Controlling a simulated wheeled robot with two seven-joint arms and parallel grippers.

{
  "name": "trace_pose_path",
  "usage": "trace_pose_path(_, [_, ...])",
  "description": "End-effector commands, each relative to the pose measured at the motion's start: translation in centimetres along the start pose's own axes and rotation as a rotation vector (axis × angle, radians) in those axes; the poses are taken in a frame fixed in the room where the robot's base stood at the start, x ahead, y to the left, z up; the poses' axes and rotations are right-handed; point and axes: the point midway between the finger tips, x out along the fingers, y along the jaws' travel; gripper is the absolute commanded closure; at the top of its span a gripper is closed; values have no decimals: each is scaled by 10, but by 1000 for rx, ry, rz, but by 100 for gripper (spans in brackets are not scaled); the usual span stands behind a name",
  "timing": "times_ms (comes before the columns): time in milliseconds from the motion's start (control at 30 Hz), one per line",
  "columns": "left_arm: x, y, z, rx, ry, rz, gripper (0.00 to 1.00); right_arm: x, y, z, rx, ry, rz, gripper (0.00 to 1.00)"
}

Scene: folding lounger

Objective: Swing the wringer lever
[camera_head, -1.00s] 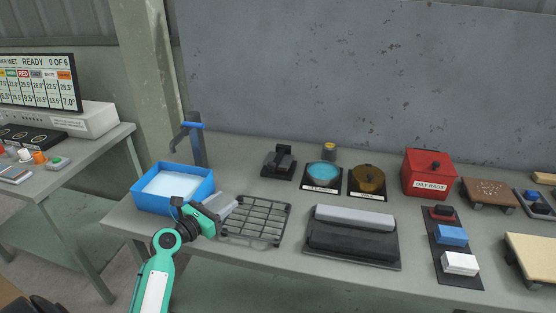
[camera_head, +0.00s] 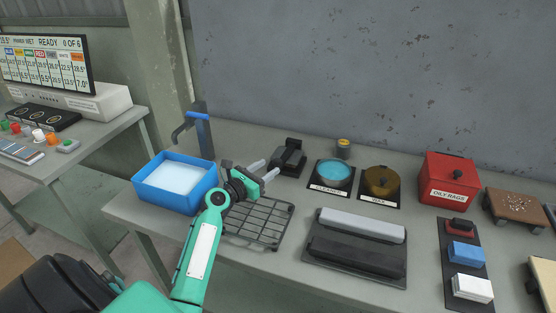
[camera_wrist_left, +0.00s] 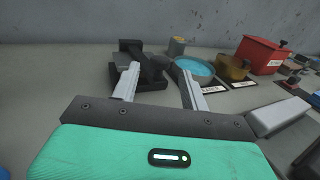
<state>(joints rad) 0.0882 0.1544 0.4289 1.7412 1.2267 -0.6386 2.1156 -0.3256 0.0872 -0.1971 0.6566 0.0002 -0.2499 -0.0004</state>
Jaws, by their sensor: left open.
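A small black device, which looks like the wringer (camera_head: 288,158), stands on the bench behind the wire rack. It has a raised dark bar on a flat base; I cannot tell clearly which part is its lever. It also shows in the left wrist view (camera_wrist_left: 150,82), just ahead of my fingers. My left gripper (camera_head: 270,168) is open and empty, with its pale fingers pointing at the device from the front left. In the wrist view the left finger overlaps the device and the right finger lies beside the blue bowl. Contact cannot be told. My right gripper is not in view.
A blue basin (camera_head: 147,188) and tap (camera_head: 201,130) stand left, with a wire rack (camera_head: 270,232) under my arm. The bowl of blue liquid (camera_head: 335,171), a brown pot (camera_head: 381,181) and a red OILY RAGS box (camera_head: 449,170) stand right. A grey roller tray (camera_head: 355,270) lies in front.

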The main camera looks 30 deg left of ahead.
Motion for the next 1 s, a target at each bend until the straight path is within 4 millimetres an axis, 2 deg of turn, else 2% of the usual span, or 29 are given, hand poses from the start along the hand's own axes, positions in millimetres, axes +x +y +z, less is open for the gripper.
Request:
trace_pose_path(100, [23, 0, 2, 0, -1, -1, 55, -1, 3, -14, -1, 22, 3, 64])
trace_pose_path(200, [38, 0, 1, 0, -1, -1, 55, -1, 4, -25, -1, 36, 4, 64])
trace_pose_path(300, [48, 0, 0, -1, 0, -1, 55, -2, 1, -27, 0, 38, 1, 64])
trace_pose_path(500, [57, 0, 0, 1, 1, 0, 55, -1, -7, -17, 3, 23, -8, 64])
trace_pose_path(733, [58, 0, 0, 1, 1, 0, 55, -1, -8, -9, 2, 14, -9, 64])
trace_pose_path(767, [58, 0, 0, 1, 1, 0, 59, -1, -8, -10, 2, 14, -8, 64])
trace_pose_path(967, [57, 0, 0, 1, 1, 0, 98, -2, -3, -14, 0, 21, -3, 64])
trace_pose_path(1000, [57, 0, 0, 1, 1, 0, 100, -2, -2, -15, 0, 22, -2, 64])
